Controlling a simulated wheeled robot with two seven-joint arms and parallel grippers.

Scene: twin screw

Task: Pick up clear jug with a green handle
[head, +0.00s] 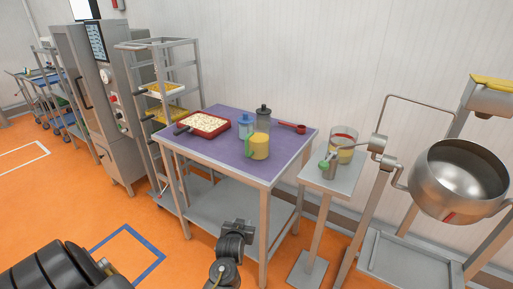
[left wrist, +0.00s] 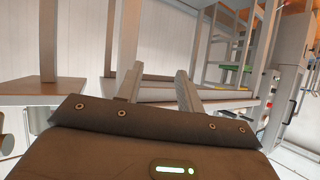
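A jug (head: 260,147) with a green handle (head: 248,153) stands upright near the front right of a purple-topped table (head: 228,160). Its body looks yellow, so I cannot tell whether it is clear with yellow contents. My left gripper (left wrist: 158,88) shows in the left wrist view with its two fingers apart and nothing between them. It faces metal legs and frames, and the jug is not visible there. I cannot make out either gripper's fingers in the head view; dark links of mine show at the bottom. My right gripper is not visible.
A blue-lidded container (head: 245,126) and a dark-lidded one (head: 263,117) stand close behind the jug. A red tray (head: 205,125) sits left and a red scoop (head: 293,127) right. A clear vessel (head: 343,138) is on a stand beside a steel kettle (head: 459,180). A shelf rack (head: 165,90) adjoins the table.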

